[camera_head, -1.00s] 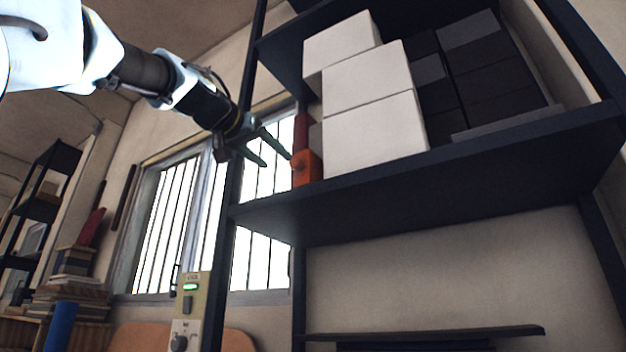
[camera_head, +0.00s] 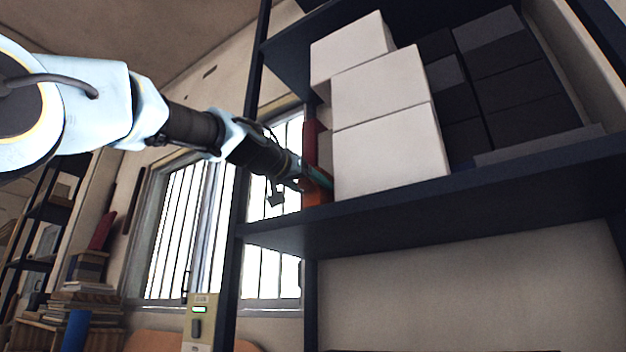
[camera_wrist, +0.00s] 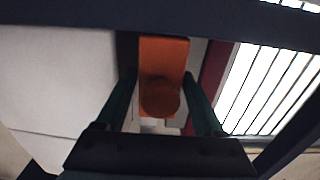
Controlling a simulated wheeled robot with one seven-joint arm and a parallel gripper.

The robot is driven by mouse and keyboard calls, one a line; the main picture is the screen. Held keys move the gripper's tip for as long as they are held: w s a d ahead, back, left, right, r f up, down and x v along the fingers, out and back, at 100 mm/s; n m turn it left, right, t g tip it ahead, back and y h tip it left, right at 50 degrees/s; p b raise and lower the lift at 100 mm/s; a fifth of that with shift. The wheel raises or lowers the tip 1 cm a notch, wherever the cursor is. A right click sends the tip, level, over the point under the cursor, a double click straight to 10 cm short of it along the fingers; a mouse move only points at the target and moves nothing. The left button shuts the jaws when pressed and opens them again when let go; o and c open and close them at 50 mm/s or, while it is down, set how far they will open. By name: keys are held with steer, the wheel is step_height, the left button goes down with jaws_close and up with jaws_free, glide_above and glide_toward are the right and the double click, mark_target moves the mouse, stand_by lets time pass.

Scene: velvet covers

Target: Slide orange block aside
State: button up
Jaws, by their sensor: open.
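The orange block (camera_head: 316,193) stands on the shelf near its left end, beside the white boxes. It has a round orange knob (camera_wrist: 160,98) on the side facing me. My gripper (camera_head: 302,186) is at the block and partly covers it in the head view. In the wrist view my gripper (camera_wrist: 160,80) is open, with one green finger on each side of the block. Narrow gaps seem to show between fingers and block, but I cannot tell if either touches.
Stacked white boxes (camera_head: 390,155) stand right of the block, with dark boxes (camera_head: 510,85) beyond. A red item (camera_head: 310,138) stands behind the block. The dark shelf (camera_head: 420,205) has an upright post (camera_head: 236,240) at its left. A barred window (camera_head: 180,235) lies behind.

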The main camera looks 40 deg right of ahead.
steer(key=shift+d, duration=0.1)
jaws_close()
stand_by(0.6)
